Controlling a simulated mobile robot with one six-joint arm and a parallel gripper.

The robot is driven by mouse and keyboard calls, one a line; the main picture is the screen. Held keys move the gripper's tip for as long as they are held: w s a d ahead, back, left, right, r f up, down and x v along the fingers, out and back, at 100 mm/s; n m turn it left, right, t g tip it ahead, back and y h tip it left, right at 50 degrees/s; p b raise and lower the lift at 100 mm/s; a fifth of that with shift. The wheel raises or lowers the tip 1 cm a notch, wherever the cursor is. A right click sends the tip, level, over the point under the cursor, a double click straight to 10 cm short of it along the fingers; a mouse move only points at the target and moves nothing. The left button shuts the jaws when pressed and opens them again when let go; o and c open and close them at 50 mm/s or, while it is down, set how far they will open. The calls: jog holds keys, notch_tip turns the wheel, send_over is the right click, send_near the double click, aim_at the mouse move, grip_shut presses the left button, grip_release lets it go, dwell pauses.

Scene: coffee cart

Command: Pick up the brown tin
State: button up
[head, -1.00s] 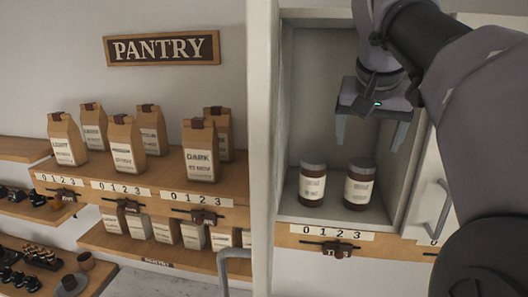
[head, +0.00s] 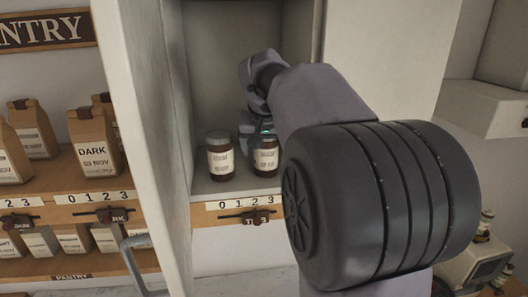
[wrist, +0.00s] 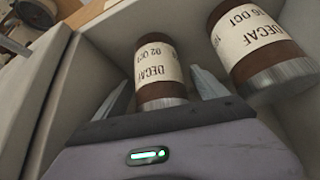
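Two brown tins with cream labels and silvery lids stand side by side in the open cupboard. The right tin (head: 266,157) is below my gripper in the head view; the left tin (head: 220,158) stands beside it. In the wrist view, upside down, the tin labelled DECAF 02 OCT (wrist: 158,66) is between the two fingers of my gripper (wrist: 163,75). The fingers are spread, with a gap at least on the left side. The other tin, DECAF 16 OCT (wrist: 262,45), is outside the right finger. My arm hides most of the gripper in the head view.
The cupboard's left wall (head: 150,110) and back enclose the tins closely. A numbered strip (head: 240,204) runs along the shelf front. Coffee bags (head: 95,150) stand on the pantry shelf at left. A metal handle (head: 138,262) sticks out below it.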

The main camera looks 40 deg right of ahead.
jog(key=shift+s, duration=0.1)
jog(key=c, duration=1.8)
jog(key=shift+o, duration=0.2)
jog(key=shift+r, duration=0.1)
